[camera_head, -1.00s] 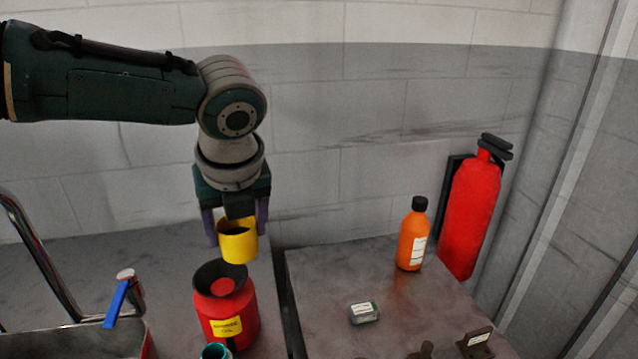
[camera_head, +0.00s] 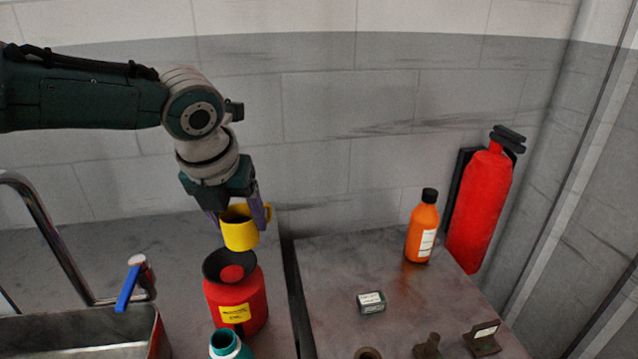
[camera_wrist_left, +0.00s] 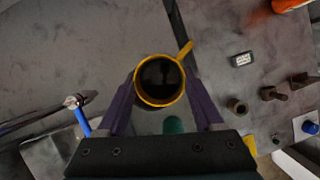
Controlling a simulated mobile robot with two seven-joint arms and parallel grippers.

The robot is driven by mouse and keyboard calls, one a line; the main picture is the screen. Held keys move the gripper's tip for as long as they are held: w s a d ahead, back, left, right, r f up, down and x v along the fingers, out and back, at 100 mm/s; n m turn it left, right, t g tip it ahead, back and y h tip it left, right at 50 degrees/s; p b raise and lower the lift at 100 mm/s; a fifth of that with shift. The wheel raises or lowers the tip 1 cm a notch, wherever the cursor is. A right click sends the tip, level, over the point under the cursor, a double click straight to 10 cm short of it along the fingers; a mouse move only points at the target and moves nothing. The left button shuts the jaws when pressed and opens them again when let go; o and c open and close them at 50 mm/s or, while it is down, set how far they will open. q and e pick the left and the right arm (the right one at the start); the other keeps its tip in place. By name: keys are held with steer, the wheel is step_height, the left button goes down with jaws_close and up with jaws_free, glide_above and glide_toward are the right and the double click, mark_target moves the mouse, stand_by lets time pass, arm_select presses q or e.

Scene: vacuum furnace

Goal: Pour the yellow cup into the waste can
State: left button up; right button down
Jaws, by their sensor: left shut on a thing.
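My left gripper (camera_head: 240,213) is shut on the yellow cup (camera_head: 241,234), with a purple finger on each side. It holds the cup above the red waste can (camera_head: 238,302), apart from the can's black funnel top (camera_head: 215,266). The cup leans slightly in the head view, with its mouth up. In the wrist view I look down into the cup (camera_wrist_left: 160,102); its inside is dark and its handle points to the upper right. I cannot tell how much is in it. My right gripper is not in view.
A teal bottle (camera_head: 226,345) stands just in front of the can. A sink (camera_head: 90,328) and tap with a blue lever (camera_head: 128,288) are at left. An orange bottle (camera_head: 421,235), small labelled box (camera_head: 371,302) and metal parts (camera_head: 482,338) are at right. A fire extinguisher (camera_head: 480,205) stands behind.

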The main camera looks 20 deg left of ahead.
arm_select(q)
steer(key=shift+f+b, duration=0.55)
steer(key=shift+f, duration=0.15)
steer(key=shift+t+p, duration=0.45)
steer(key=shift+t, duration=0.05)
steer(key=shift+f+t+h, duration=0.2)
steer(key=shift+t+h, duration=0.2)
steer(key=shift+s+f+n+t+h, duration=0.1)
steer(key=shift+f+n+t+h, duration=0.2)
steer(key=shift+t, duration=0.4)
steer(key=shift+r+t+h+b, duration=0.25)
steer(key=shift+t+h+b, duration=0.2)
steer(key=shift+t, duration=0.35)
steer(key=shift+r+t+b, duration=0.1)
steer(key=shift+t+b, duration=0.2)
steer(key=shift+r+n+t+h+b, duration=0.2)
steer(key=shift+t+b, duration=0.3)
steer(key=shift+b, duration=0.55)
steer(key=shift+r+n+t+h+b, duration=0.1)
steer(key=shift+n+t+h+b, duration=0.3)
steer(key=shift+b, duration=0.65)
steer(key=shift+s+a+r+n+t+h+b, duration=0.15)
steer(key=shift+t+h+b, duration=0.25)
steer(key=shift+t+b, duration=1.6)
steer(key=shift+s+a+r+n+t+h+b, duration=0.15)
steer(key=shift+r+t+h+b, duration=0.2)
steer(key=shift+b, duration=3.1)
